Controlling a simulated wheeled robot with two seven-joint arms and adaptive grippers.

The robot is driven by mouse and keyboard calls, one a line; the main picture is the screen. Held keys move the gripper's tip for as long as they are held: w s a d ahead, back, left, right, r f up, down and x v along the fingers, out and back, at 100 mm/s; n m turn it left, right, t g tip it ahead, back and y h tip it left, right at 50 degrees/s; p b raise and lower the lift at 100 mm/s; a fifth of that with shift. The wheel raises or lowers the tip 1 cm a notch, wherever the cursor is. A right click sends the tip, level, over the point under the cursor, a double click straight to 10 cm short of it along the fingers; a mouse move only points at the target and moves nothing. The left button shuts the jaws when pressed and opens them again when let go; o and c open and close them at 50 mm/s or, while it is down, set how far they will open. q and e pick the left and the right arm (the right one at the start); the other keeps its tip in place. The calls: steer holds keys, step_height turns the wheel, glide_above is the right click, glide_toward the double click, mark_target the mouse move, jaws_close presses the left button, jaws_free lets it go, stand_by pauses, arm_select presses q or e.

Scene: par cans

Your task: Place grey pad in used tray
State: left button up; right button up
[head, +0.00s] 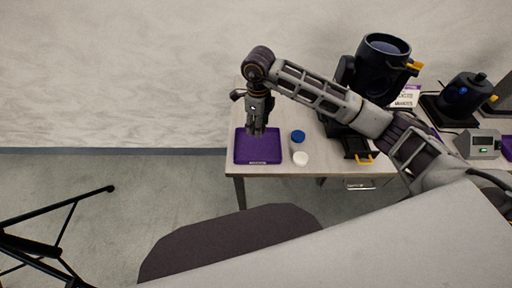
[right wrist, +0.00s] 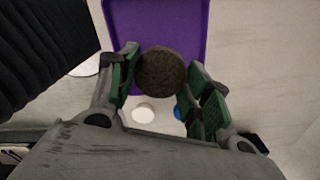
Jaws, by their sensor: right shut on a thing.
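The grey pad (right wrist: 161,73) is a round, dark grey-brown disc held between the green-padded fingers of my right gripper (right wrist: 160,82). In the head view my right gripper (head: 257,130) points down over the purple used tray (head: 258,152), and the pad cannot be made out there. The tray also shows behind the pad in the right wrist view (right wrist: 190,22). The tray's visible floor looks bare. The exact height of the pad above the tray is hard to tell. My left gripper is not in view.
A blue-lidded jar (head: 297,136) and a white jar (head: 300,158) stand just right of the tray. A large black par can (head: 383,65), another black lamp (head: 463,98) and a grey meter box (head: 479,144) stand farther right. The tray sits near the table's left end.

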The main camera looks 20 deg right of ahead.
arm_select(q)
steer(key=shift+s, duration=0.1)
arm_select(e)
steer(key=shift+f, duration=0.1)
glide_above(258, 147)
step_height(258, 147, down, 6)
steer(key=shift+w, duration=0.1)
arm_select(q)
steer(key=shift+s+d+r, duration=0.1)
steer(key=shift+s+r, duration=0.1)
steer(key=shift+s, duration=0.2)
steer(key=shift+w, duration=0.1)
